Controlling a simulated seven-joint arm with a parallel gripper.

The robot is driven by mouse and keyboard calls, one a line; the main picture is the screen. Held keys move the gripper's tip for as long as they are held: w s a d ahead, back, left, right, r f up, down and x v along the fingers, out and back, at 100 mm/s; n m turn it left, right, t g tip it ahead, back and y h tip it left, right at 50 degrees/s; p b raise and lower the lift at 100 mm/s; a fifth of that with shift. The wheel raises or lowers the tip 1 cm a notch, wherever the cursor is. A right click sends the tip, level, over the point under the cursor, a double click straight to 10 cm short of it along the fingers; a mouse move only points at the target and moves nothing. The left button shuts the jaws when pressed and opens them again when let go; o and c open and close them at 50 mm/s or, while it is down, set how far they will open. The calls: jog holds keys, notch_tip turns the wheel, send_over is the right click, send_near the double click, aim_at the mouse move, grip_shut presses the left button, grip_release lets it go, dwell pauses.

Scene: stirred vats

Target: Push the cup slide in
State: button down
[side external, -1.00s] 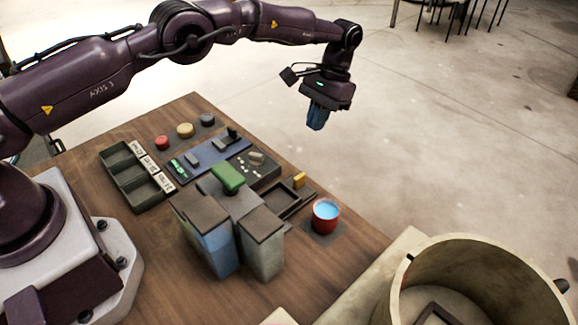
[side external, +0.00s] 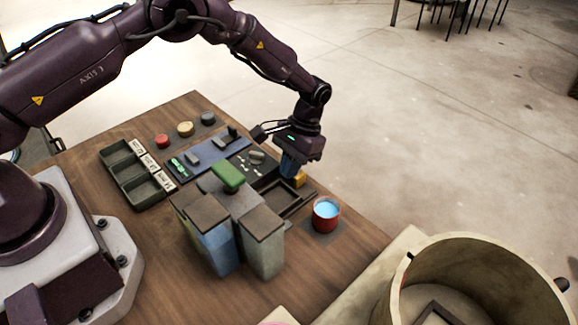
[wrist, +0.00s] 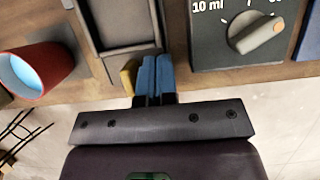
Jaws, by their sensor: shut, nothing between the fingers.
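The cup slide (side external: 286,199) is a dark, shallow tray in a frame on the wooden table, and its bed looks empty. A yellow tab (side external: 299,179) stands at its outer end. In the wrist view the slide (wrist: 120,22) is at the top, with the tab (wrist: 128,77) below it. My gripper (side external: 289,174) is shut and empty, its blue fingers low beside the tab. In the wrist view the closed fingertips (wrist: 155,62) are just right of the tab; I cannot tell whether they touch. A red cup (side external: 326,217) of blue liquid stands on a dark pad beside the slide.
A dosing panel with a dial (wrist: 256,34) lies right beside the fingers in the wrist view. Tall containers (side external: 262,245) with a green block (side external: 228,177) stand left of the slide. A large round vat (side external: 480,250) is at the lower right.

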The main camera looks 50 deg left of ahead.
aim_at(270, 187)
jog(key=shift+s, duration=0.15)
jog(key=shift+s, duration=2.3)
